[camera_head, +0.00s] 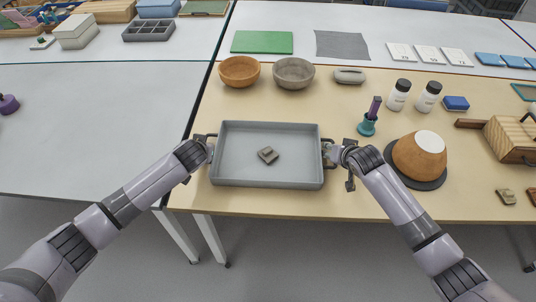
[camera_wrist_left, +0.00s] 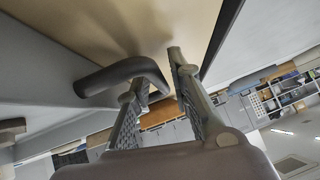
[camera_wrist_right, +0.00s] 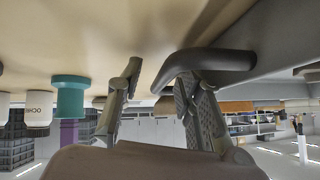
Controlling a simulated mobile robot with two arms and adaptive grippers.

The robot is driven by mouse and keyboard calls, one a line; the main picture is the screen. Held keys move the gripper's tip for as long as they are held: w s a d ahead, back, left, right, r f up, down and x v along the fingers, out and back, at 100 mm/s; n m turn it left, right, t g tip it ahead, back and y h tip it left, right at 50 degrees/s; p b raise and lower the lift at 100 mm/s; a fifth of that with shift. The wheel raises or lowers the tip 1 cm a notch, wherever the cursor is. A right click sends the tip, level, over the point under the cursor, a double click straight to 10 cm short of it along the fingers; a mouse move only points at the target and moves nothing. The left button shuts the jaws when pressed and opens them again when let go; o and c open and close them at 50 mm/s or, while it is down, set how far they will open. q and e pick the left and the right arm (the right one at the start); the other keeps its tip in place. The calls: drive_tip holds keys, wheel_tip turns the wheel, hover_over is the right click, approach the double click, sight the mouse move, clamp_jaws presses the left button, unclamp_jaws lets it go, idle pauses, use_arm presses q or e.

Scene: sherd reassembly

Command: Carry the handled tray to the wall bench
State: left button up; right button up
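The grey handled tray (camera_head: 236,167) rests on the wooden-topped table near its front left edge. A small brown-grey sherd (camera_head: 268,155) lies inside it. My left gripper (camera_head: 208,142) is at the tray's left handle; in the left wrist view the dark handle (camera_wrist_left: 122,73) bends in between the parted fingers (camera_wrist_left: 160,75). My right gripper (camera_head: 333,150) is at the right handle; in the right wrist view that handle (camera_wrist_right: 222,60) also passes between the fingers (camera_wrist_right: 155,80), with a gap beside one finger. Both look open around the handles.
An orange bowl (camera_head: 239,72) and a grey bowl (camera_head: 293,73) stand behind the tray. A teal holder (camera_head: 367,126) and a brown pot (camera_head: 419,156) on a dark disc stand to its right. A grey-white table (camera_head: 90,130) adjoins on the left; white benches (camera_head: 300,20) lie behind.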

drive_tip(key=shift+c, duration=0.2)
use_arm(q)
drive_tip(key=c, duration=0.4)
use_arm(e)
drive_tip(key=c, duration=0.4)
use_arm(q)
clamp_jaws()
use_arm(e)
clamp_jaws()
drive_tip(key=shift+w, duration=0.1)
